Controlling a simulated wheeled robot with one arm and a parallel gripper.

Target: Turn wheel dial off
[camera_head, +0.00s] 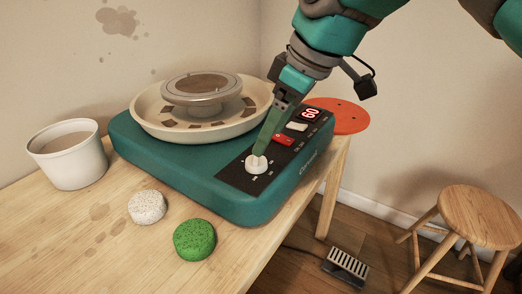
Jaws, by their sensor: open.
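The pottery wheel is a teal box (150,148) on a wooden table, with a cream splash pan (143,110) and a round wheel head (202,86) on top. Its black control panel (232,175) holds a white dial (256,165), a red switch (283,140), a pale switch (297,126) and a display reading 60 (311,114). My gripper (262,148) reaches down from the upper right, with its fingers at the dial. The fingers are open and overlap in this view. I cannot tell whether they touch the dial.
A white bucket (72,165) stands at the left, with a speckled sponge (147,207) and a green sponge (194,240) in front. An orange disc (345,117) lies behind the wheel. A stool (478,215) and pedal (345,267) are on the floor.

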